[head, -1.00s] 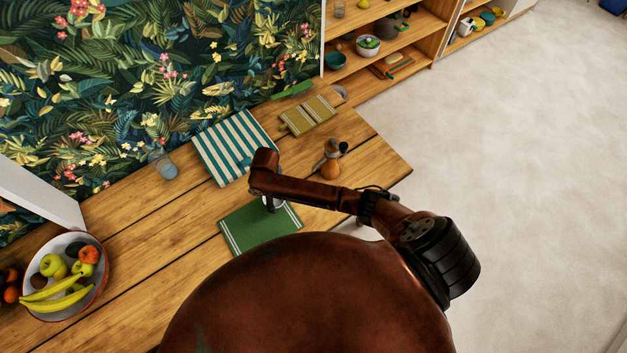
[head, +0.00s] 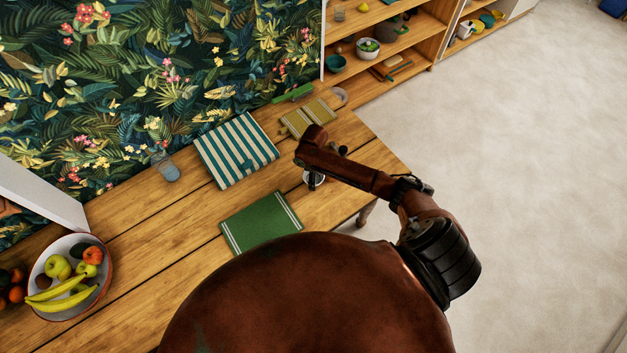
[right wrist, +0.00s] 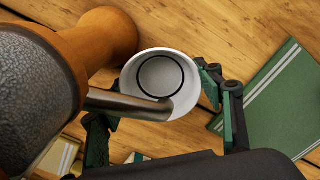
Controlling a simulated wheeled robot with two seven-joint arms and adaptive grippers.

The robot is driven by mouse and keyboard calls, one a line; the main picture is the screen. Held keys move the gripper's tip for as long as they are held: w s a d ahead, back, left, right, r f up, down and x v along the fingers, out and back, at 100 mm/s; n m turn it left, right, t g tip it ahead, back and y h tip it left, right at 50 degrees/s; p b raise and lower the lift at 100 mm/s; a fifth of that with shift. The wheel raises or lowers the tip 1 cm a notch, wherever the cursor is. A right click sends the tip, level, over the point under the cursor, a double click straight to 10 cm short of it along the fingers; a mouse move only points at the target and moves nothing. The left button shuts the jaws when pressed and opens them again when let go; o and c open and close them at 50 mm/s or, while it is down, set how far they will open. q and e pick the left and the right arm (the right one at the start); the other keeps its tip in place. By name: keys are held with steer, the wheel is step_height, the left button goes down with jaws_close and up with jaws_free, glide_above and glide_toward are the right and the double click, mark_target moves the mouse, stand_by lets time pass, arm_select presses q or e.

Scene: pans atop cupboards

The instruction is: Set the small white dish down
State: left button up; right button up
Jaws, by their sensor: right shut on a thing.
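The small white dish (right wrist: 145,66) is round with a dark ring inside, and sits between the fingers of my right gripper (right wrist: 165,92), which is shut on it. In the head view a bit of the dish (head: 314,181) shows under the end of my right arm, right of the green mat (head: 262,224). I cannot tell whether it touches the table. My left gripper is not in view.
A striped cloth (head: 237,150), a glass (head: 166,170) and a fruit bowl (head: 101,282) are on the wooden table (head: 150,235).

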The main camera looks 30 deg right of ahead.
steer(key=shift+s+a+f, duration=0.1)
steer(key=shift+f, duration=0.65)
steer(key=shift+s+a+f, duration=0.1)
steer(key=shift+f, duration=0.65)
steer(key=shift+f, duration=0.15)
steer(key=o, duration=1.2)
step_height(320, 180, up, 12)
steer(key=shift+r, duration=0.2)
